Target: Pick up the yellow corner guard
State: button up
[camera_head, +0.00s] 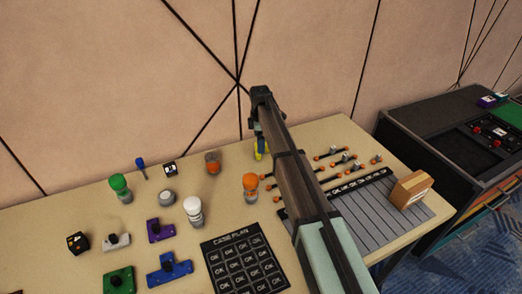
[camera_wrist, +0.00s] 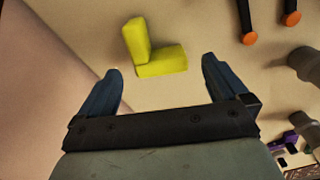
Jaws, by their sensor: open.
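The yellow corner guard (camera_wrist: 150,52) is an L-shaped piece lying on the table, ahead of my fingertips in the wrist view. In the head view, a small part of the yellow corner guard (camera_head: 261,147) shows at the back of the table, partly hidden by my gripper and arm. My gripper (camera_wrist: 159,72) is open with nothing between its fingers. The guard lies roughly in line with the gap between the fingers, beyond their tips. In the head view, my gripper (camera_head: 258,138) is close to the guard; I cannot tell its height above the table.
Orange-tipped black pieces (camera_wrist: 265,40) lie right of the guard. An orange-capped piece (camera_head: 250,186) and an orange-brown cylinder (camera_head: 213,161) stand left of my arm. A cardboard box (camera_head: 411,189) rests on the grey slatted tray (camera_head: 372,222). The wall (camera_head: 120,90) rises behind the table.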

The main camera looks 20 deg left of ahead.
jog(key=shift+s+a+f, duration=0.1)
jog(key=shift+a+f, duration=0.1)
jog(key=shift+f, duration=1.1)
jog(key=shift+s+a+f, duration=0.1)
jog(key=shift+a+f, duration=0.05)
jog(key=shift+f, duration=1.15)
jog(key=c, duration=1)
jog(key=shift+o, duration=0.2)
